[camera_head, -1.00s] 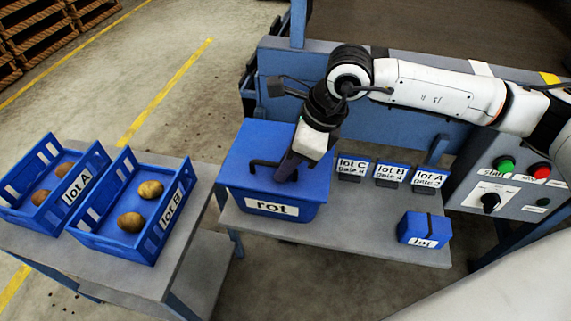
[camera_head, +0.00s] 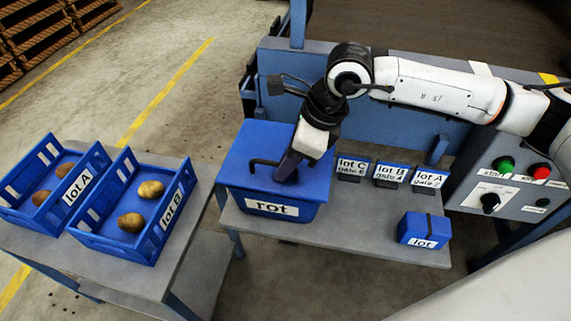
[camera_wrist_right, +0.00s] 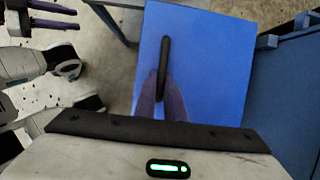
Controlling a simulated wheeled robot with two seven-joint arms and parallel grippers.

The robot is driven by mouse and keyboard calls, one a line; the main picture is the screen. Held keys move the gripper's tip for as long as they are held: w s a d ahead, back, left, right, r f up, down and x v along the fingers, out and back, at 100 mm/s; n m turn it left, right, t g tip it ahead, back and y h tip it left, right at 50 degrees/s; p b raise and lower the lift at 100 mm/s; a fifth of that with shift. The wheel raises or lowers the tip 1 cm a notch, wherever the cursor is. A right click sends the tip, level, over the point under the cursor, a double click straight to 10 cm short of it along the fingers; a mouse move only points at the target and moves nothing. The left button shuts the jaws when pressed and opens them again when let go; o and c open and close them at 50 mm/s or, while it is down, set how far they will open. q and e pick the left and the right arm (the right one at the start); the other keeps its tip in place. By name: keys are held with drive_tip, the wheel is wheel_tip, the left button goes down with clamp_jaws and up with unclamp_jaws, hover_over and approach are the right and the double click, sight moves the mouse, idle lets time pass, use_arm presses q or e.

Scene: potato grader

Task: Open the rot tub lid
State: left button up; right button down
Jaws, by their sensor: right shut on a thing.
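The rot tub (camera_head: 272,208) is a blue tub with a white "rot" label, standing on the left end of the grey bench. Its blue lid (camera_head: 262,140) lies flat on top and looks closed. A dark bar handle (camera_head: 262,162) stands on the lid. My right gripper (camera_head: 287,170) reaches down from above and is shut on the handle's right end. In the right wrist view the fingers (camera_wrist_right: 161,100) close around the near end of the handle (camera_wrist_right: 164,55). My left gripper (camera_wrist_right: 52,15) shows at that view's upper left, fingers apart and empty.
Blue crates lot A (camera_head: 45,195) and lot B (camera_head: 125,215) hold potatoes on a table to the left.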

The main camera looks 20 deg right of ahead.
sight(308, 58)
drive_tip(key=shift+w+d+r+p, duration=0.2)
drive_tip(key=shift+w+r+p, duration=0.1)
drive_tip(key=shift+r, duration=0.45)
drive_tip(key=shift+w+d+r+p, duration=0.15)
drive_tip(key=shift+w+r+p, duration=0.1)
drive_tip(key=shift+r, duration=0.5)
drive_tip(key=shift+w+d+r+p, duration=0.2)
drive_tip(key=shift+w+r, duration=0.05)
drive_tip(key=shift+r, duration=0.25)
drive_tip(key=shift+w+d+r+p, duration=0.2)
drive_tip(key=shift+w+r, duration=0.05)
drive_tip(key=shift+r, duration=0.3)
drive_tip(key=shift+w+d+r+p, duration=0.2)
drive_tip(key=shift+w+r, duration=0.05)
drive_tip(key=shift+r, duration=0.25)
drive_tip(key=shift+w+d+r+p, duration=0.9)
drive_tip(key=shift+w+d, duration=0.7)
drive_tip(key=shift+w, duration=0.65)
drive_tip(key=shift+w+d+r+p, duration=0.7)
drive_tip(key=shift+w+d+r, duration=0.4)
drive_tip(key=shift+w+d, duration=0.85)
drive_tip(key=shift+w+d+r+p, duration=0.9)
drive_tip(key=shift+w+d, duration=0.35)
drive_tip(key=shift+w, duration=1.3)
drive_tip(key=shift+r, duration=0.1)
drive_tip(key=c, duration=2)
unclamp_jaws()
drive_tip(key=shift+r, duration=0.1)
